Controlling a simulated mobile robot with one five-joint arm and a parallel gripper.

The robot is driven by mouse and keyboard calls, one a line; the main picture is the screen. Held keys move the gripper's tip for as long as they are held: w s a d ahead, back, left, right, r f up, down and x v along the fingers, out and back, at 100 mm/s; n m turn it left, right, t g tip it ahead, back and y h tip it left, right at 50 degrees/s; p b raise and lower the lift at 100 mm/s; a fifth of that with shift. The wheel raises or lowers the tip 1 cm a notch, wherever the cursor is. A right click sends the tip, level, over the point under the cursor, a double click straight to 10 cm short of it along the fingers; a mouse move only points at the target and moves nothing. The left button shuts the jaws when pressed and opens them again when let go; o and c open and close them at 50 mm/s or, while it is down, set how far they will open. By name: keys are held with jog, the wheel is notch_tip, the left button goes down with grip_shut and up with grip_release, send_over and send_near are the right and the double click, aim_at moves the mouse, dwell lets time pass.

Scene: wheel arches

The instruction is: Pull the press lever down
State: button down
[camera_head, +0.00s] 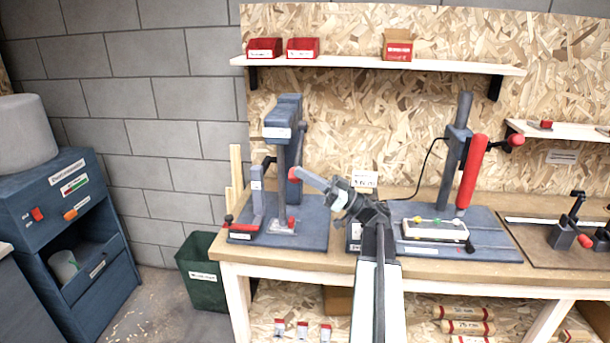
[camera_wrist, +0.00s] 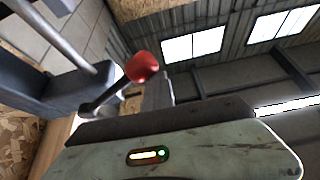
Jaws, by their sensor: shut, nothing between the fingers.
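The press (camera_head: 284,130) is a blue-grey machine with a tall column, standing on the left part of the bench. A red ball knob (camera_head: 294,174) shows beside its column. In the wrist view a red ball knob (camera_wrist: 142,66) sits on the end of a dark lever (camera_wrist: 103,97), which slants up to the right. My gripper (camera_head: 306,177) is shut and empty, pointing up and left with its tip close to the knob. I cannot tell whether they touch. The lever is largely hidden in the head view, and the fingertips do not show clearly in the wrist view.
Right of my arm stands another machine with a red handle (camera_head: 472,170) and a white block (camera_head: 435,230) at its foot. A shelf (camera_head: 350,64) with red bins runs above. A green bin (camera_head: 203,272) stands left of the bench (camera_head: 300,258). Clamps stand far right.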

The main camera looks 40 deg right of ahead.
notch_tip(320, 180, up, 4)
jog(key=s+a+p, duration=0.1)
jog(key=s+p, duration=0.1)
jog(key=p, duration=0.2)
jog(key=s+d+f+b, duration=0.4)
jog(key=d, duration=0.4)
jog(key=shift+s+f+b, duration=0.2)
jog(key=shift+f+b, duration=0.2)
